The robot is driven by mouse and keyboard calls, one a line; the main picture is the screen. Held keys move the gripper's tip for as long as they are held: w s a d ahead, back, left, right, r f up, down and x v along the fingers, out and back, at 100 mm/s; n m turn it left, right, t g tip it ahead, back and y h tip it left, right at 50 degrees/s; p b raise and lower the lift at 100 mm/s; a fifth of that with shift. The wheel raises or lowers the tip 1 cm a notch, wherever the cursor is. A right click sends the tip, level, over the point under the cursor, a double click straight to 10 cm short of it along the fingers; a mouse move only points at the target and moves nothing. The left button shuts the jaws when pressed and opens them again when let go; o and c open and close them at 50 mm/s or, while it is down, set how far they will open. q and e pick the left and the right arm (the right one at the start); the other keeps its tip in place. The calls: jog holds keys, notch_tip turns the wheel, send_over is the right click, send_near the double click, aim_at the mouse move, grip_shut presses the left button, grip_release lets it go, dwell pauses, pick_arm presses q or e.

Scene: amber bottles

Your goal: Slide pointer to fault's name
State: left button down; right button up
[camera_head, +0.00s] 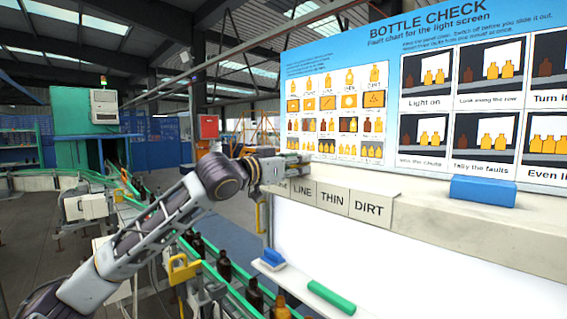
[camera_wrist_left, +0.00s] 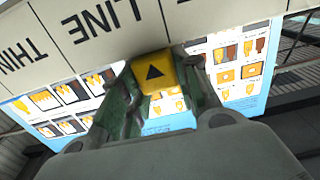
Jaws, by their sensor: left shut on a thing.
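My left gripper (camera_head: 302,166) reaches the chart board's ledge and sits just above the name labels. In the left wrist view it is shut on a yellow pointer (camera_wrist_left: 153,72) with a black triangle on its face. In the head view the gripper hides the pointer. The label strip reads, left to right, a partly covered name ending in NE, LINE (camera_head: 303,191), THIN (camera_head: 332,199) and DIRT (camera_head: 369,208). In the wrist view the labels appear upside down, with lettering close to the pointer; its exact alignment is hard to tell. My right gripper is not in view.
The BOTTLE CHECK chart (camera_head: 392,70) stands behind the ledge. A blue block (camera_head: 483,190) rests on the ledge at right. Amber bottles (camera_head: 254,295) line the green-railed conveyor under my arm.

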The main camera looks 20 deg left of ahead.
pick_arm(q)
jog(key=shift+s+d, duration=0.25)
jog(key=shift+d, duration=0.35)
jog(key=shift+s+d, duration=0.25)
jog(key=shift+d, duration=0.35)
jog(key=c, duration=1)
grip_release()
jog(key=shift+c, duration=0.2)
jog(key=shift+s+a, duration=0.1)
jog(key=v, duration=1)
jog(key=shift+a, duration=0.4)
jog(key=shift+s+a+f, duration=0.1)
jog(key=shift+s, duration=0.15)
